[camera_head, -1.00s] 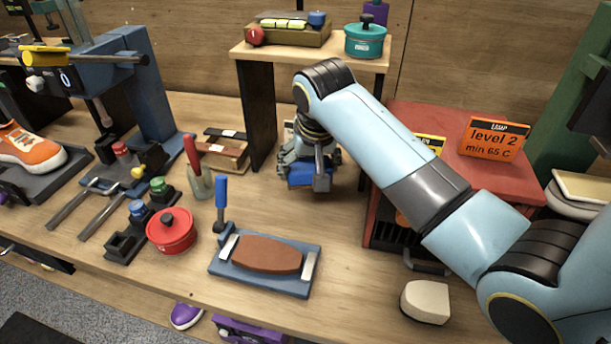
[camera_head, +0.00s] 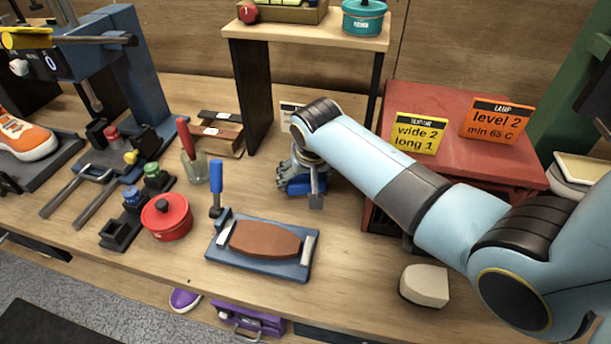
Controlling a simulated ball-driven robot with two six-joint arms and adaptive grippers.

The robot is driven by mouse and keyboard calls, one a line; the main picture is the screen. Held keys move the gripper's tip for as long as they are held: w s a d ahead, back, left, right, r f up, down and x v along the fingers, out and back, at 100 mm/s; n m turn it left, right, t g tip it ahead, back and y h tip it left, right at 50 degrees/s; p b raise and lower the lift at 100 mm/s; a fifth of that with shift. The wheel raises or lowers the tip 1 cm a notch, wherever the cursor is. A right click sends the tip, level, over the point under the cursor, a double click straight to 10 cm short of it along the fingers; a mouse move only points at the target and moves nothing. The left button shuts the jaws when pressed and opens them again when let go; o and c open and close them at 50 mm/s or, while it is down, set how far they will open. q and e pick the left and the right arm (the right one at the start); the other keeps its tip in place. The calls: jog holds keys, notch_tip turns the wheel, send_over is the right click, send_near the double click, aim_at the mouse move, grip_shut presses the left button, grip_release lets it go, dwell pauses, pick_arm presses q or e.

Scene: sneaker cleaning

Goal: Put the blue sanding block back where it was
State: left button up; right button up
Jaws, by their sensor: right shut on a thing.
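My right gripper (camera_head: 301,184) is shut on the blue sanding block (camera_head: 298,187). It is close over the bench top, in front of the small wooden shelf and left of the red cabinet. The fingers and wrist hide much of the block. I cannot tell whether its underside touches the bench. My left gripper is not in view.
The blue clamp base with a brown pad (camera_head: 265,241) lies in front. A red pot (camera_head: 167,217), a jar with a red-handled tool (camera_head: 193,160) and the wooden shelf (camera_head: 305,35) stand nearby. A cream block (camera_head: 424,285) is at the front right. Bare bench surrounds the gripper.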

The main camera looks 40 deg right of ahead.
jog(key=shift+f, duration=0.1)
jog(key=o, duration=1)
jog(key=p+v, duration=0.1)
jog(key=v, duration=1.1)
